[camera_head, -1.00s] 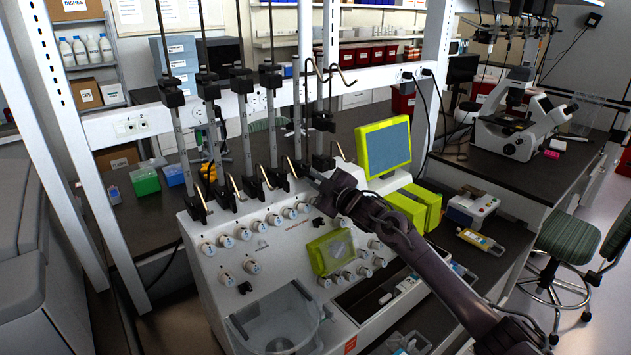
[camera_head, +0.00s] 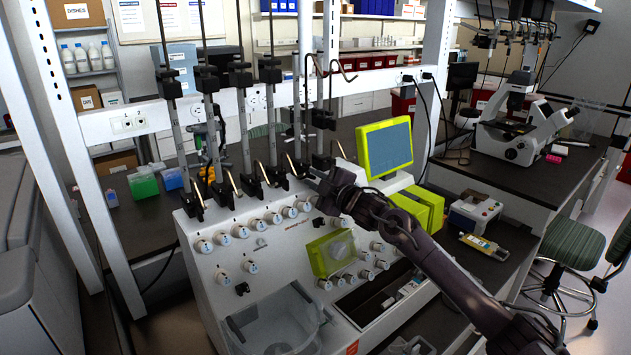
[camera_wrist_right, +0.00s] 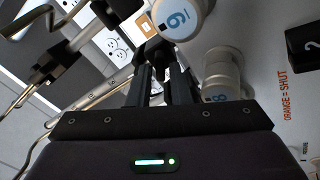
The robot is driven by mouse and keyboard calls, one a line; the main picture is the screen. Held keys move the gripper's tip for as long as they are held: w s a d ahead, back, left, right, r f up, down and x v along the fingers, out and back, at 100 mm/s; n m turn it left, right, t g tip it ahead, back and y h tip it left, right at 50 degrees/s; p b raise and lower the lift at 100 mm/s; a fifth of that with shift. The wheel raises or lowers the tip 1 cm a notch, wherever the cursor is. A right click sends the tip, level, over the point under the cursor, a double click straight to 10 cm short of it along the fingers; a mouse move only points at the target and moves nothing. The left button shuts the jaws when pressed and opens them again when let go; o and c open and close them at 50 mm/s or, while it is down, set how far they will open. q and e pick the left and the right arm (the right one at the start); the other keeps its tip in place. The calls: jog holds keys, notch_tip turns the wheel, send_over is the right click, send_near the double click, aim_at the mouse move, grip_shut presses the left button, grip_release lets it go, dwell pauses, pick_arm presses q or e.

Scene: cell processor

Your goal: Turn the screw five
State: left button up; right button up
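The white machine (camera_head: 205,285) has a sloping panel with a row of white knobs (camera_head: 257,224) and lower knobs (camera_head: 226,280). Their numbers are too small to read in the head view, so I cannot tell which is five. My right gripper (camera_head: 318,182) is at the right end of the upper row, below the black rod mounts. In the right wrist view its two dark fingers (camera_wrist_right: 163,75) stand a little apart, with nothing clearly held. A knob marked 6 or 9 (camera_wrist_right: 178,16) is above them and a knob marked 8 (camera_wrist_right: 222,78) to their right. My left gripper is not in view.
Upright rods with black clamps (camera_head: 240,80) rise behind the knobs. A yellow-green framed screen (camera_head: 385,147) and a yellow-green block (camera_head: 330,253) stand close to my right arm. A clear basin (camera_head: 275,320) is at the front.

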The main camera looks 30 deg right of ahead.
jog(key=shift+s+d+f, duration=0.1)
jog(key=shift+s+f, duration=0.1)
jog(key=shift+s, duration=0.2)
jog(key=s+b, duration=0.3)
jog(key=s, duration=0.4)
jog(key=shift+d+r, duration=0.2)
dwell(0.4)
